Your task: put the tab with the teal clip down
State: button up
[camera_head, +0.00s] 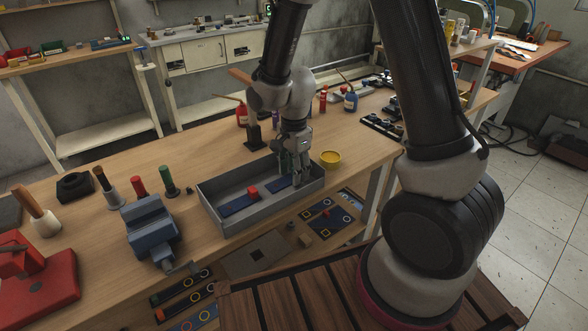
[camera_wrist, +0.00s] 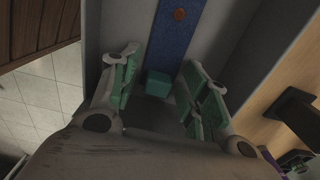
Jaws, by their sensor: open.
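The grey tray (camera_head: 213,214) sits on the bench with blue tabs lying in it. In the wrist view, one blue tab (camera_wrist: 178,45) has a brown round spot and a teal clip (camera_wrist: 158,85) at its near end. My gripper (camera_wrist: 160,66) is open, with its green-padded fingers apart on both sides of the teal clip; I see no finger touching it. In the head view, my gripper (camera_head: 293,178) is down at the tray's right part, covering the teal clip. A blue tab (camera_head: 238,202) with a red clip (camera_head: 252,191) lies left of it.
A dark stand (camera_head: 254,137) is behind the tray. A lower shelf with marked boards (camera_head: 325,218) lies below the bench edge.

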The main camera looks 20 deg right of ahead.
notch_tip(320, 180, up, 12)
jog(key=s+d+r+n+t, duration=0.2)
jog(key=s+d+r+n, duration=0.5)
jog(key=s, duration=0.2)
jog(key=s+d+r+n+t, duration=0.2)
jog(key=s+d+r+n, duration=0.5)
jog(key=s, duration=0.3)
jog(key=shift+d+r, duration=0.25)
jog(key=shift+d, duration=0.2)
